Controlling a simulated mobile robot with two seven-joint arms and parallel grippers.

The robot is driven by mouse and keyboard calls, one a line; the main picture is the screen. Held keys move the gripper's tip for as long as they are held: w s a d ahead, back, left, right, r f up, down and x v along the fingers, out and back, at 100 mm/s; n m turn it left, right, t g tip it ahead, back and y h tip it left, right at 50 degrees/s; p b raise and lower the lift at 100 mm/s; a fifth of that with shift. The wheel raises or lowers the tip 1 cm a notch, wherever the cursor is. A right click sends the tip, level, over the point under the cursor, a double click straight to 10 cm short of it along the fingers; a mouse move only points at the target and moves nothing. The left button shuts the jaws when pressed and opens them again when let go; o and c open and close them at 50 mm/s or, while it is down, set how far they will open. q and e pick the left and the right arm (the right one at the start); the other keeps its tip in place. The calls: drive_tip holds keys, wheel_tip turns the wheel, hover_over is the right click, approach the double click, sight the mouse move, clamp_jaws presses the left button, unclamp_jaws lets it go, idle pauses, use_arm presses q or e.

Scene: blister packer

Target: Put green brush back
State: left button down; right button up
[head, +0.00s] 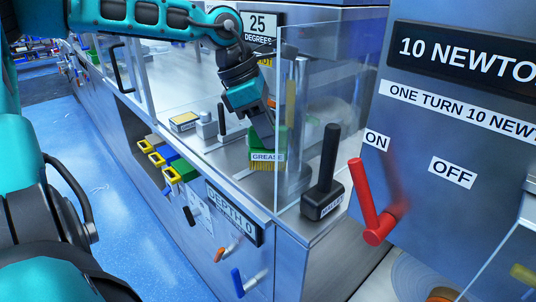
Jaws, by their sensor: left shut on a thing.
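A green brush (281,141) with yellow bristles and a white GREASE label stands upright, bristles down, behind the clear panel near the machine's front corner. My left gripper (264,132) comes down from above and is shut on the brush's upper part. The fingertips are partly hidden against the brush, and I cannot tell whether the bristles touch the steel deck. My right gripper is not in view.
Clear panels (312,100) enclose the deck. A black mallet (326,190) stands outside the corner, beside a red lever (367,205) with ON and OFF labels. A yellow-labelled box (185,121) and small metal blocks sit left of the brush.

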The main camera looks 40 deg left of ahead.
sight(268, 152)
use_arm(q)
drive_tip(key=shift+f, duration=2.4)
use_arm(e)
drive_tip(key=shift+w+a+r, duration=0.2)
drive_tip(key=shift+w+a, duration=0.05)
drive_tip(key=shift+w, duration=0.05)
use_arm(q)
drive_tip(key=shift+f+b, duration=0.15)
drive_tip(key=shift+b, duration=0.25)
drive_tip(key=c, duration=1)
unclamp_jaws()
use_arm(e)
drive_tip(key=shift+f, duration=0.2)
use_arm(q)
drive_tip(key=shift+o, duration=0.2)
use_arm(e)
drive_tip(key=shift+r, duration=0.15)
use_arm(q)
drive_tip(key=shift+r, duration=0.35)
drive_tip(key=p+v, duration=0.2)
drive_tip(key=v, duration=0.9)
drive_tip(key=shift+r, duration=0.3)
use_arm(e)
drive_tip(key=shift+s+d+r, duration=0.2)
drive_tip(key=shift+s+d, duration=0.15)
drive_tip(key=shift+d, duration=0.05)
use_arm(q)
drive_tip(key=shift+s+a, duration=0.1)
drive_tip(key=shift+s, duration=0.15)
